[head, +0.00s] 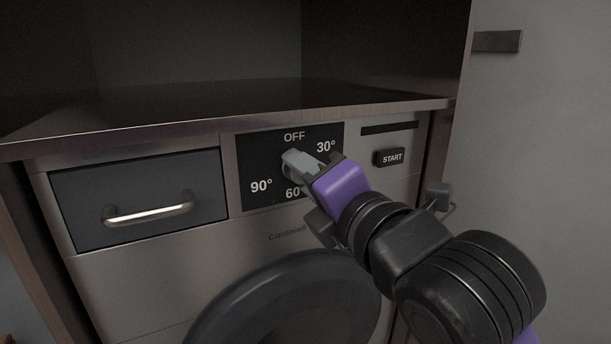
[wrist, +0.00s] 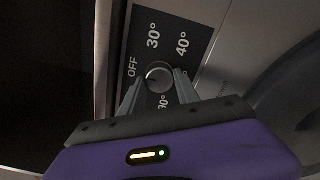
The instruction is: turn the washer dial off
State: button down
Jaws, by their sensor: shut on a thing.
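The washer dial (wrist: 158,74) is a small round silver knob on a black panel (head: 256,168). In the wrist view its face shows between my two grey fingers, one on each side. OFF stands above the dial in the head view, 30° to the upper right and 90° to the lower left. In the wrist view OFF is on the left. Which mark the dial points at, I cannot tell.
A black START button (head: 391,157) is right of the panel, under a dark slot (head: 389,128). A drawer with a bar handle (head: 149,213) is on the left. The round door (head: 290,305) is below. A counter edge (head: 230,122) runs above the panel.

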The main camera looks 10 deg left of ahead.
jog(key=shift+f, duration=0.15)
jog(key=c, duration=0.9)
grip_release()
jog(key=shift+s, duration=0.1)
jog(key=v, duration=0.7)
jog(key=shift+s+d+b, duration=0.25)
jog(key=shift+b, duration=0.05)
